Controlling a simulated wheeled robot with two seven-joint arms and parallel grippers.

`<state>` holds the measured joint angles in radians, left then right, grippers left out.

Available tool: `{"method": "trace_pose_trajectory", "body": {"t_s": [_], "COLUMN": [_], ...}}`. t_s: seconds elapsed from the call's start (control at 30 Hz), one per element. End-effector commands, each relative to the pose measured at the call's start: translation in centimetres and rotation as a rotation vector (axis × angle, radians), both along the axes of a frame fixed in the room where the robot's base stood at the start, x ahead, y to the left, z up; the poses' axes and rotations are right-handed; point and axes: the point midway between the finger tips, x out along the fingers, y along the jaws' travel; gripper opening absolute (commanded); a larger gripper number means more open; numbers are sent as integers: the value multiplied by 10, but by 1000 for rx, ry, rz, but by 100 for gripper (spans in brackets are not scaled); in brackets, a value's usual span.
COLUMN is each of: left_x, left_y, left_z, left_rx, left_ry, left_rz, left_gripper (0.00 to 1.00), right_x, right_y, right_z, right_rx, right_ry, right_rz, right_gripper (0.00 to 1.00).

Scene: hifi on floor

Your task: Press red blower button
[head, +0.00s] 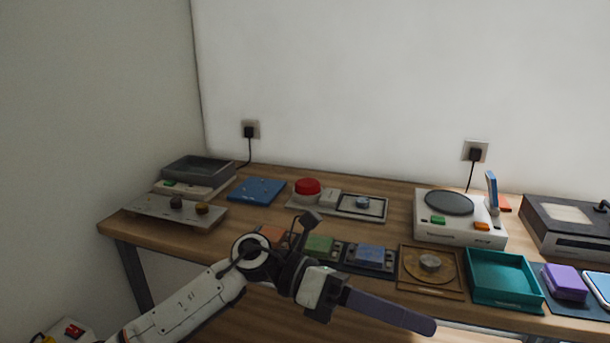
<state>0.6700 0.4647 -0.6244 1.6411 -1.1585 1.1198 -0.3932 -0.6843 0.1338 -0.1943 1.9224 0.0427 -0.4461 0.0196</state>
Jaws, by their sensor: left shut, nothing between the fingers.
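A large red dome button (307,186) sits on a grey panel at the back middle of the wooden table. A smaller red button (73,330) shows on a pale box low at the left edge, partly cut off by the frame. I cannot tell from any label which one belongs to a blower. My left gripper (428,325) is shut and empty, its long dark fingers pointing right at the table's front edge. It is in front of the large red button and apart from it, and far to the right of the small one. My right gripper is not in view.
The wooden table (390,192) holds a grey tray (198,168), a knob panel (150,208), a blue plate (257,189), a white turntable-like device (460,234) and a teal tray (503,292). My left arm crosses its front edge. Walls stand behind and left.

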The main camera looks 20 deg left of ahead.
Motion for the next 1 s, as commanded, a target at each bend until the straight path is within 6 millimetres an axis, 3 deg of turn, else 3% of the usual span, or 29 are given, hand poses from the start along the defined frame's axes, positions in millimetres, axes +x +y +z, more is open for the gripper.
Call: {"method": "trace_pose_trajectory", "body": {"t_s": [0.13, 0.27, 0.37, 0.47, 0.5, 0.57, 0.63, 0.7, 0.83, 0.87, 1.0], "left_x": [4, 30, 47, 40, 29, 4, -34, -74, -132, -141, -162], "left_y": [-7, 23, 64, 109, 126, 147, 165, 176, 185, 185, 187], "left_z": [7, -11, -62, -141, -177, -229, -283, -324, -368, -373, -385], "left_rx": [-319, -637, -848, -1028, -1086, -1162, -1229, -1275, -1318, 1296, 1238], "left_ry": [332, 751, 1102, 1463, 1602, 1800, 2005, 2172, 2377, -2353, -2294], "left_rz": [163, 402, 621, 862, 963, 1108, 1267, 1402, 1572, -1563, -1539], "left_gripper": [0, 0, 0, 0, 0, 0, 0, 0, 0, 0, 0], "right_x": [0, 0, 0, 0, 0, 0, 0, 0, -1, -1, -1], "right_y": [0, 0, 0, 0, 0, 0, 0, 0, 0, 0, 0], "right_z": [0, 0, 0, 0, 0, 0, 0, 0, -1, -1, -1], "right_rx": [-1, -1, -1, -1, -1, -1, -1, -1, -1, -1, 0], "right_ry": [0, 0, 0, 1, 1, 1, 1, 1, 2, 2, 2], "right_rz": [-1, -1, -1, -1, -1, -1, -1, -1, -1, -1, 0], "right_gripper": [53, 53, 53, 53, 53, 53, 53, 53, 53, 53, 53]}}
